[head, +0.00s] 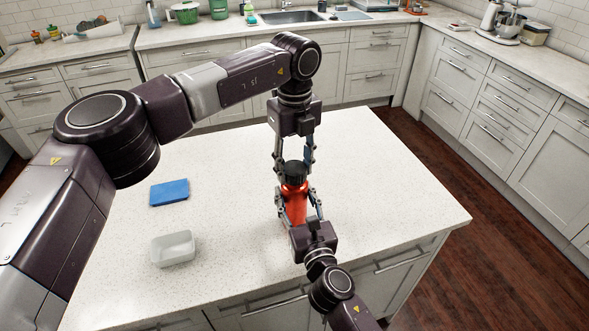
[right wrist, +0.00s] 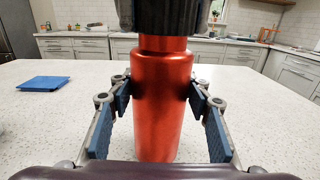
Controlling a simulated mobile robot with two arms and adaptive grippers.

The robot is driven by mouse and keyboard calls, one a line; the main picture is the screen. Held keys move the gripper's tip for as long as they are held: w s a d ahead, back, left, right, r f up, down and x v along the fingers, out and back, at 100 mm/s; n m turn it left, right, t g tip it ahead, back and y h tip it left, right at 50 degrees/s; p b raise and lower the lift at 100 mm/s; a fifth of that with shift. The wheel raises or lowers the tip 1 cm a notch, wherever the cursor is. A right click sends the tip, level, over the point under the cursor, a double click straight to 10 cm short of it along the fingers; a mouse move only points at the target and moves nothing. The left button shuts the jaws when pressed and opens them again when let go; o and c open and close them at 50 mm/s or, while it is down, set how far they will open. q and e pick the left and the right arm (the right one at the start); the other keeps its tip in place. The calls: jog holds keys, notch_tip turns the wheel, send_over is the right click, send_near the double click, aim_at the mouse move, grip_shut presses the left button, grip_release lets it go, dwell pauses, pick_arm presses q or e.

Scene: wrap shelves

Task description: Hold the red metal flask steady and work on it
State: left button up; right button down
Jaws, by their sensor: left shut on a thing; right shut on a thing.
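The red metal flask (head: 296,211) is upright over the white island top, with a black cap on it. It fills the middle of the right wrist view (right wrist: 163,105). My left gripper (head: 293,168) reaches down from above and is shut on the black cap (right wrist: 168,18). My right gripper (head: 297,194) comes from the front edge and is shut on the red body, one finger on each side.
A blue flat block (head: 169,192) and a small whitish open container (head: 173,249) lie on the island (head: 400,190), left of the flask. The island's right side is clear. Counters with a sink (head: 292,17) and a stand mixer (head: 510,22) run behind.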

aim_at(294, 168)
pick_arm(q)
jog(key=shift+r, duration=0.6)
jog(key=shift+r, duration=2)
pick_arm(e)
jog(key=c, duration=1)
grip_release()
jog(key=shift+o, duration=0.2)
